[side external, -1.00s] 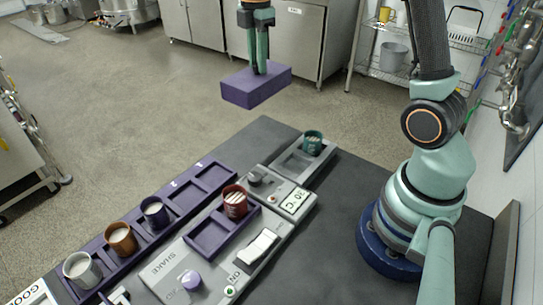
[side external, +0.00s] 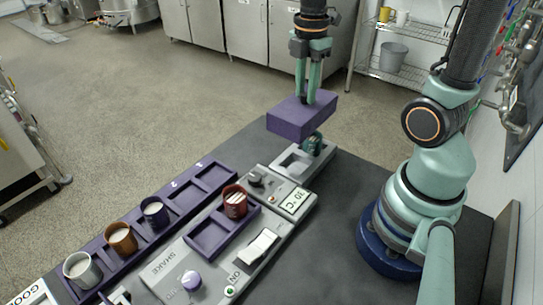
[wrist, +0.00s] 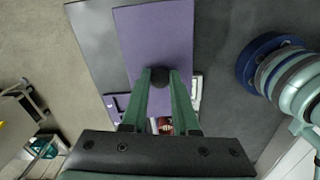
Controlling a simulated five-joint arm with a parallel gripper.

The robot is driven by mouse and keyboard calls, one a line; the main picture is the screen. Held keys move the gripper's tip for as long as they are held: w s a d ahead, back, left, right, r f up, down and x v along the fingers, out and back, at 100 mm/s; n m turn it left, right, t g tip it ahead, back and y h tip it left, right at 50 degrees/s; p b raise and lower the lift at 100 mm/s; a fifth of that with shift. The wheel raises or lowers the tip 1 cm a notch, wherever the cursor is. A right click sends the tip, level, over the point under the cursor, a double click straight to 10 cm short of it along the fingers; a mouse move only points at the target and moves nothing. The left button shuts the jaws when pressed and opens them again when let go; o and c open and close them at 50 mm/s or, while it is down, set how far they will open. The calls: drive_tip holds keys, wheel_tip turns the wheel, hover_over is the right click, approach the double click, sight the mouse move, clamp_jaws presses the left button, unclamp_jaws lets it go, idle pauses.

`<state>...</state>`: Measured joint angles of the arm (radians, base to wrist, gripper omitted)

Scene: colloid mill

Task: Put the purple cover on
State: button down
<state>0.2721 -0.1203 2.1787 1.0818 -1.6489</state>
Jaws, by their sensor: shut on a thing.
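The purple cover (side external: 296,118) is a flat box-like block held in the air. My gripper (side external: 308,98) is shut on the dark knob (wrist: 159,77) at its top, and the cover (wrist: 150,35) also fills the upper middle of the wrist view. In the side view the cover hangs above the grey tray (side external: 283,172) at the far end of the machine. A teal mug (side external: 314,148) stands in that tray, partly hidden behind the cover's lower edge. I cannot tell the exact gap between cover and mug.
Blue (side external: 156,213), brown (side external: 121,239) and grey (side external: 82,270) mugs stand in the long purple rack (side external: 188,188), whose far slots are empty.

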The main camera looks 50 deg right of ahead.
sight(304, 107)
drive_tip(key=shift+s+a+f, duration=0.1)
drive_tip(key=shift+s+f, duration=0.5)
drive_tip(key=shift+s, duration=0.2)
drive_tip(key=shift+f, duration=4.15)
drive_tip(key=shift+f, duration=0.2)
drive_tip(key=shift+c, duration=0.6)
unclamp_jaws()
drive_tip(key=shift+r, duration=0.15)
drive_tip(key=shift+r, duration=3.4)
